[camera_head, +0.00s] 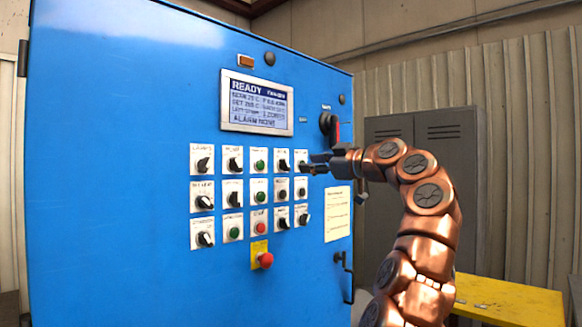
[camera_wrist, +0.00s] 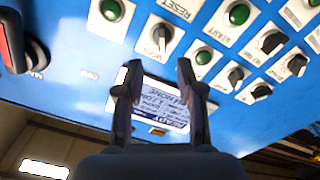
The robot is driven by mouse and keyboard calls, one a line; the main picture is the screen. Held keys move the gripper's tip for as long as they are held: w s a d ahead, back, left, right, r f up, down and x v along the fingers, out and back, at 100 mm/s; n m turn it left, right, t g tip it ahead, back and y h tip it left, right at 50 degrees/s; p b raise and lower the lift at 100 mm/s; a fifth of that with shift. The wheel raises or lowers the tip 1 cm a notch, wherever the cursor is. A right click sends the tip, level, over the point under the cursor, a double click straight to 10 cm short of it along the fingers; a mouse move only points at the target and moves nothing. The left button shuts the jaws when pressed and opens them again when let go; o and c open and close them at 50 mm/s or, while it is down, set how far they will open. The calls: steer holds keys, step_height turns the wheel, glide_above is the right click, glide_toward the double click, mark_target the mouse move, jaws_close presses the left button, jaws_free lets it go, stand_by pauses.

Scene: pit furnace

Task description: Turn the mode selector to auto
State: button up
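The mode selector (camera_wrist: 161,38) is a black knob on a white plate on the blue cabinet. In the wrist view it sits just beyond my fingertips, between their lines. Its label is small and upside down there, and its pointer position is not readable. In the head view it appears to be the top-right knob (camera_head: 300,158) of the control grid, partly behind my gripper. My gripper (camera_head: 309,165) reaches in from the right, close to the panel. In the wrist view my gripper (camera_wrist: 158,66) is open, with an empty gap between the two fingers and no visible contact with the knob.
Other knobs and green buttons (camera_head: 233,198) crowd around the selector. The display (camera_head: 256,102) reads READY above the grid. A red-handled rotary switch (camera_head: 330,126) is at right. A red emergency button (camera_head: 265,260) sits below. A yellow table (camera_head: 510,298) stands at lower right.

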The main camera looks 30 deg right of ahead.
mark_target(288, 164)
steer(key=p+x, duration=0.2)
steer(key=x, duration=0.5)
steer(key=shift+w+a, duration=0.2)
steer(key=shift+w, duration=0.15)
steer(key=shift+c, duration=0.2)
jaws_close()
